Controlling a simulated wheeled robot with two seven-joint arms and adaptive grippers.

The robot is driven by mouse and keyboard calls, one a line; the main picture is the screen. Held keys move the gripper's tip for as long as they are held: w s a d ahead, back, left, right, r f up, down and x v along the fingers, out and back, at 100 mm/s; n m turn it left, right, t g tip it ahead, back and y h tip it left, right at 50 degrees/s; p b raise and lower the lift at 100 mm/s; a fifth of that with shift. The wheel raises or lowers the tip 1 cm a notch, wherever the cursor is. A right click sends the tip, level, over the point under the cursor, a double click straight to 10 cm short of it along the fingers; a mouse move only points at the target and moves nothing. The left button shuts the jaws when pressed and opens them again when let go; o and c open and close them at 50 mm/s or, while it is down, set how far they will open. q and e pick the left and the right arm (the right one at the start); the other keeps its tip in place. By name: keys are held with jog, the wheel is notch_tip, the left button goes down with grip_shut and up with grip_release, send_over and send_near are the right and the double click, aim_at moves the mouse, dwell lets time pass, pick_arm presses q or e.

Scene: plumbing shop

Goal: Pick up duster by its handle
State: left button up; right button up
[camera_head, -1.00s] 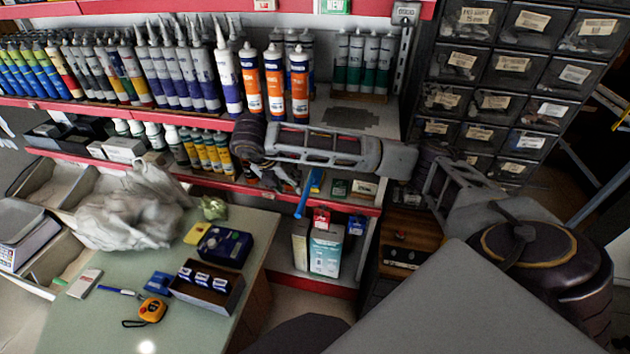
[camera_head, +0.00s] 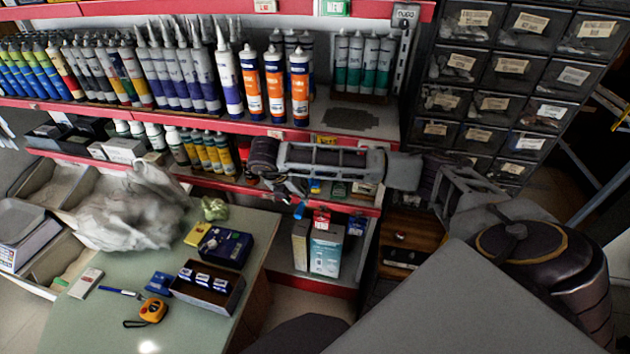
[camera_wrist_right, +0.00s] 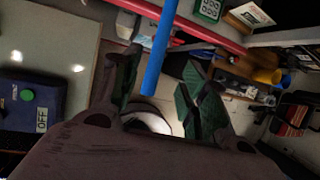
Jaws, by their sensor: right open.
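The duster shows as a blue handle (camera_wrist_right: 157,55) in the right wrist view. It comes down from the top edge, and its lower end appears between the two fingertips. In the head view only a short blue piece of the handle (camera_head: 299,210) shows below my right gripper (camera_head: 284,192); the rest is hidden behind the arm. My right gripper, also in the right wrist view (camera_wrist_right: 160,88), is open, with dark green finger pads apart. I cannot tell whether they touch the handle. The duster's head is not visible. My left gripper is not in view.
Red-edged shelves (camera_head: 350,208) with tubes and bottles stand behind and above my right arm. Boxes (camera_head: 325,248) sit on the lower shelf. A table (camera_head: 120,325) at left holds a tape measure (camera_head: 152,311), small boxes and a plastic bag (camera_head: 130,215).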

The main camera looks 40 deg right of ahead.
aim_at(301, 203)
jog(key=shift+d+f, duration=0.3)
jog(key=shift+f, duration=0.3)
jog(key=shift+w+f, duration=0.1)
jog(key=shift+f, duration=0.05)
jog(key=shift+w+d+f, duration=0.1)
jog(key=shift+d+f, duration=0.1)
jog(key=shift+f, duration=0.15)
jog(key=x, duration=0.1)
jog(key=p+x, duration=0.1)
jog(key=shift+w+d+f, duration=0.15)
jog(key=shift+w+f, duration=0.1)
jog(key=shift+f, duration=0.05)
jog(key=shift+x, duration=0.8)
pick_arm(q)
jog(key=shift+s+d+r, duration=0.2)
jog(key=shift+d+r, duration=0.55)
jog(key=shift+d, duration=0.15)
pick_arm(e)
grip_shut()
